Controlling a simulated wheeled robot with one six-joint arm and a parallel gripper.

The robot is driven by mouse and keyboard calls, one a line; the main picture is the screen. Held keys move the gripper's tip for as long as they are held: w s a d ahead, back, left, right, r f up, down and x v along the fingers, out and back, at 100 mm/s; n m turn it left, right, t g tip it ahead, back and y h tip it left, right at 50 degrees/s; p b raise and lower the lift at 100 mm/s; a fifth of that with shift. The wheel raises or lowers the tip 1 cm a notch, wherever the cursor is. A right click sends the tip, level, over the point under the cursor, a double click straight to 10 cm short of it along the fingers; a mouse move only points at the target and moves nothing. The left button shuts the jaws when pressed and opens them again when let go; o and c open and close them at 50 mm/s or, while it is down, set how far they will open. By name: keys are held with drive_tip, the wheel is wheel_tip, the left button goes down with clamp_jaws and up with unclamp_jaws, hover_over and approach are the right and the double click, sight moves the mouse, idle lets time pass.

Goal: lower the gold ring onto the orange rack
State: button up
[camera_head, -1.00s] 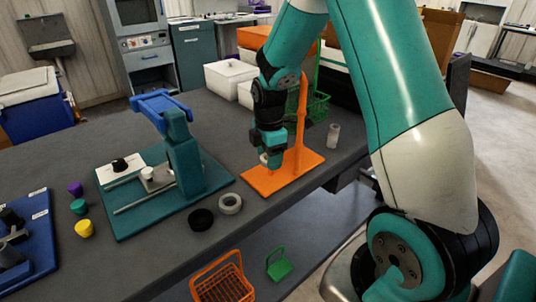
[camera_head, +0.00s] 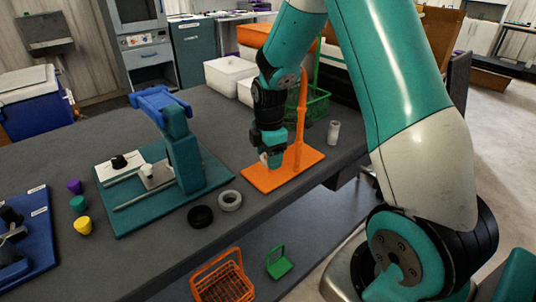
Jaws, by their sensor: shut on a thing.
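The orange rack (camera_head: 300,155) is a flat base with an upright post, standing at the bench's right part. My gripper (camera_head: 271,162) points down over the left part of the rack's base, left of the post, with its fingertips close above the base. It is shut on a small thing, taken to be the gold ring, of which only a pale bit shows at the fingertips. The fingers hide the rest, and its gold colour cannot be made out. I cannot tell whether it touches the rack.
A green rack with a basket (camera_head: 316,108) stands just behind the orange rack. A pale cylinder (camera_head: 334,132) stands to its right. A grey ring (camera_head: 230,200) and a black ring (camera_head: 201,216) lie to the left, beside a teal press (camera_head: 183,160). Baskets sit on the lower shelf.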

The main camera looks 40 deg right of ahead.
drive_tip(key=shift+f+b, duration=0.85)
drive_tip(key=shift+f, duration=0.6)
idle(0.6)
drive_tip(key=o, duration=1.4)
drive_tip(key=shift+r, duration=0.1)
wheel_tip(320, 180, up, 8)
drive_tip(key=p, duration=0.7)
